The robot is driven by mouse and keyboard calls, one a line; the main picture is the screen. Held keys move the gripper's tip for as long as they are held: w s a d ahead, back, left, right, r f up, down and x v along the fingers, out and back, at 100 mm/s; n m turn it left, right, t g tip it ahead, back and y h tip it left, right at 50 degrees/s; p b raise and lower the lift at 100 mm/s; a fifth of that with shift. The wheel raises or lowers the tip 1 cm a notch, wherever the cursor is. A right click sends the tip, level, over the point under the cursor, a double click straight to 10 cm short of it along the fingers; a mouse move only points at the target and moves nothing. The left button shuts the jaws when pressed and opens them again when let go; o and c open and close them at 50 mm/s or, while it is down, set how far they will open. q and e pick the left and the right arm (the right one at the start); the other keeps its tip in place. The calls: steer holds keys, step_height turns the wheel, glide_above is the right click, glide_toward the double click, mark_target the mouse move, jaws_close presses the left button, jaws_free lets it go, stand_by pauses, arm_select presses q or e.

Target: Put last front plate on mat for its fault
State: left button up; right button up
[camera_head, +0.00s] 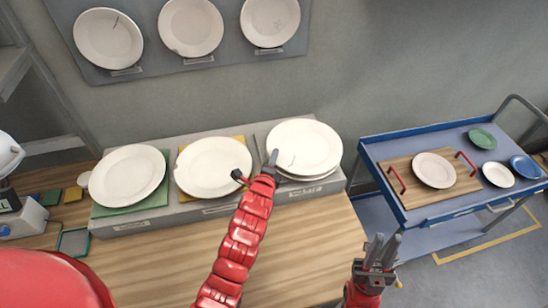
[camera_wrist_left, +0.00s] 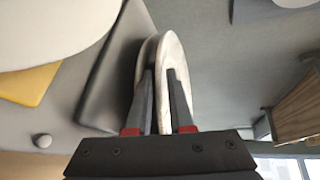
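A white plate with a dark crack line (camera_head: 312,143) is at the right end of the counter rack, above another white plate (camera_head: 318,184). My left gripper (camera_head: 272,160) is at its left rim. In the left wrist view its fingers (camera_wrist_left: 160,95) are close together on either side of a plate rim (camera_wrist_left: 174,55), seemingly shut on it. Another plate edge (camera_wrist_left: 146,55) is close beside. A white plate (camera_head: 213,165) lies on a yellow mat (camera_head: 240,140), and another (camera_head: 128,174) on a green mat (camera_head: 108,211). My right gripper (camera_head: 381,252) is open and empty.
Three sample plates (camera_head: 190,27) hang on a wall panel, the left one with a crack line. A blue cart (camera_head: 378,168) at right carries a wooden tray (camera_head: 408,194) with a plate, plus several dishes. The wooden counter front (camera_head: 155,255) is clear.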

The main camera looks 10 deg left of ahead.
arm_select(q)
steer(key=shift+s+f, duration=0.2)
steer(key=shift+s, duration=0.2)
steer(key=b+v, duration=0.3)
steer(key=v, duration=0.8)
steer(key=shift+r, duration=0.25)
